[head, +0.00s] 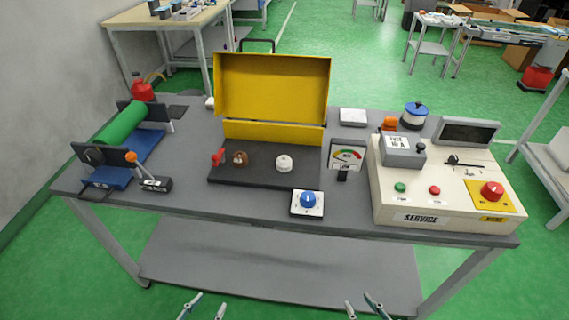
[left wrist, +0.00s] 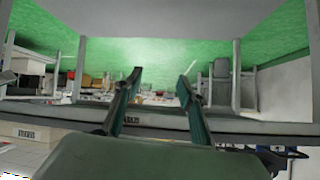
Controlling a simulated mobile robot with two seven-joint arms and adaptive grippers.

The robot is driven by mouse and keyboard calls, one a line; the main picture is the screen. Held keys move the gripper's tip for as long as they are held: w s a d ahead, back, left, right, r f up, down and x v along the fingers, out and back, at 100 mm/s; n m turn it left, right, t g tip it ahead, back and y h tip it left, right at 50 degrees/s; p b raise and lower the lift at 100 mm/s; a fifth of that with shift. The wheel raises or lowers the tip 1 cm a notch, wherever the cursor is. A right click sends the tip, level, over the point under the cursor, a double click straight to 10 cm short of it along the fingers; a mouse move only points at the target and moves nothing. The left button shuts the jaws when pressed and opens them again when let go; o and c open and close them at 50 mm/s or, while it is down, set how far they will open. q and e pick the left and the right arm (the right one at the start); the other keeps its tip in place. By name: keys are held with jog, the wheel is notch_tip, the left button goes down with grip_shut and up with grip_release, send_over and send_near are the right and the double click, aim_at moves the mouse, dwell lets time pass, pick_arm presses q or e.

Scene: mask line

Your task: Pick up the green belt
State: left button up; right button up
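The green belt (head: 121,123) is a bright green band wrapped over a roller on a blue base (head: 137,158) with dark end plates, at the left end of the grey table (head: 190,186). My left gripper (head: 204,308) is at the bottom edge of the head view, in front of the table and well away from the belt. Its two fingers are apart and empty, and they also show apart in the left wrist view (left wrist: 161,75). My right gripper (head: 362,306) is at the bottom edge further right, fingers apart with nothing between them.
A yellow open case (head: 271,88), a meter (head: 346,155) and a cream control console (head: 440,190) fill the middle and right. A lower shelf (head: 280,260) is bare.

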dwell(0.4)
pick_arm(q)
jog(key=o, duration=0.7)
